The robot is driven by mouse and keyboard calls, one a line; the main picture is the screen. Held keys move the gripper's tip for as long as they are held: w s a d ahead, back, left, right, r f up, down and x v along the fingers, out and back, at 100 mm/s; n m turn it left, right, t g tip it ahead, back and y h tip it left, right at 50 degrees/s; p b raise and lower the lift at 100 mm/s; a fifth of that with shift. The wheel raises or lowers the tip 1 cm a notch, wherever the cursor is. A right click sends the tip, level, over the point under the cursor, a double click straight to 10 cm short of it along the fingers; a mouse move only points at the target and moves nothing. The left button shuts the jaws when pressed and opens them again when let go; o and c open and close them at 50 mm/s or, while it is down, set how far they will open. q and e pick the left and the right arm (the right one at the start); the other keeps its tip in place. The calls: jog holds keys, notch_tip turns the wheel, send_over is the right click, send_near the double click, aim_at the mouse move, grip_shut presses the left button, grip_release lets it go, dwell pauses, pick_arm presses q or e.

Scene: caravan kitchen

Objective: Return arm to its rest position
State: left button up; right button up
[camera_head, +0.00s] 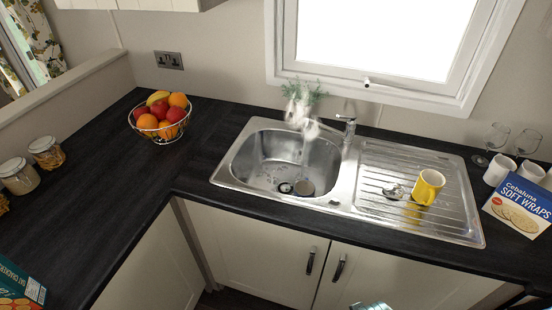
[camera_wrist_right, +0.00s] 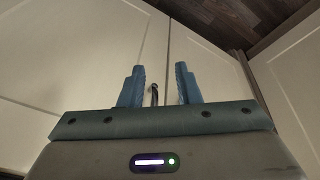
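My right gripper (camera_wrist_right: 159,78) shows in the right wrist view with its two blue fingers apart and nothing held between them. It faces the cream cabinet doors (camera_wrist_right: 210,50) below the counter. A dark door handle (camera_wrist_right: 154,95) shows in the gap between the fingers; I cannot tell how far beyond them it is. In the head view only a small pale blue-grey piece shows at the bottom edge, in front of the doors, probably part of my right arm or gripper. My left gripper is in neither view.
The dark counter (camera_head: 110,165) holds a fruit basket (camera_head: 160,132), jars (camera_head: 18,176), a sink (camera_head: 262,160) with a yellow mug (camera_head: 428,187) on its drainer, and a Soft Wraps box (camera_head: 518,207). Cabinet handles (camera_head: 339,267) stick out below. Dark floor (camera_wrist_right: 235,18) shows in the wrist view.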

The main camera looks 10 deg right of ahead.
jog(key=s+d+f+b, duration=0.1)
jog(key=s+f+b, duration=0.2)
jog(key=f, duration=1.5)
jog(key=s+f+g+b, duration=0.1)
jog(key=s+f+b, duration=0.1)
jog(key=s+f, duration=0.7)
jog(key=s+d+f+b, duration=0.1)
jog(key=s+f+b, duration=0.2)
jog(key=s+f, duration=0.6)
notch_tip(320, 180, down, 5)
jog(key=shift+s+d+f+g, duration=0.15)
jog(key=shift+d+f+g, duration=0.1)
jog(key=shift+g, duration=0.15)
